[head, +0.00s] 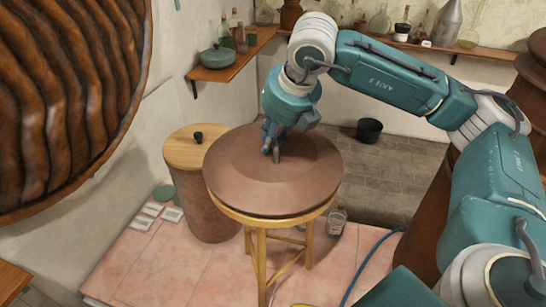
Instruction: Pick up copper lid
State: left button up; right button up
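The copper lid (240,187) is a wide, brown, shallow cone lying on a round wooden stool (260,221). My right gripper (271,152) comes down from above onto the middle of the lid. Its fingers are at the lid's centre, where they hide whatever is there. The fingers look close together, but I cannot tell whether they are shut on a knob. The lid rests flat on the stool. My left gripper is not in view.
A barrel with a wooden top (186,150) stands close on the left of the stool. A glass bottle (337,217) stands on the pink tiles by the stool. A black bucket (369,130) is behind. Wall shelves (232,68) hold bottles. A large ribbed brown object (65,95) fills the upper left.

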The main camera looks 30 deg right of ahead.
grip_shut()
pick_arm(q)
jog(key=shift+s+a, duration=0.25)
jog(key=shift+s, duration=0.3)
pick_arm(e)
jog(key=shift+r, duration=0.15)
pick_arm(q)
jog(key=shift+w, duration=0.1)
pick_arm(e)
jog(key=shift+w+r+b, duration=0.1)
jog(key=shift+r+b, duration=0.2)
jog(key=shift+r, duration=0.3)
notch_tip(320, 180, up, 11)
jog(key=b, duration=0.3)
notch_tip(320, 180, up, 6)
send_over(270, 151)
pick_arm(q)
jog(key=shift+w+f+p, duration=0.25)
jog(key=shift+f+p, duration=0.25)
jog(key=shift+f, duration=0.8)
pick_arm(e)
jog(key=shift+d+r, duration=0.15)
jog(key=shift+r, duration=0.7)
jog(key=shift+w, duration=0.1)
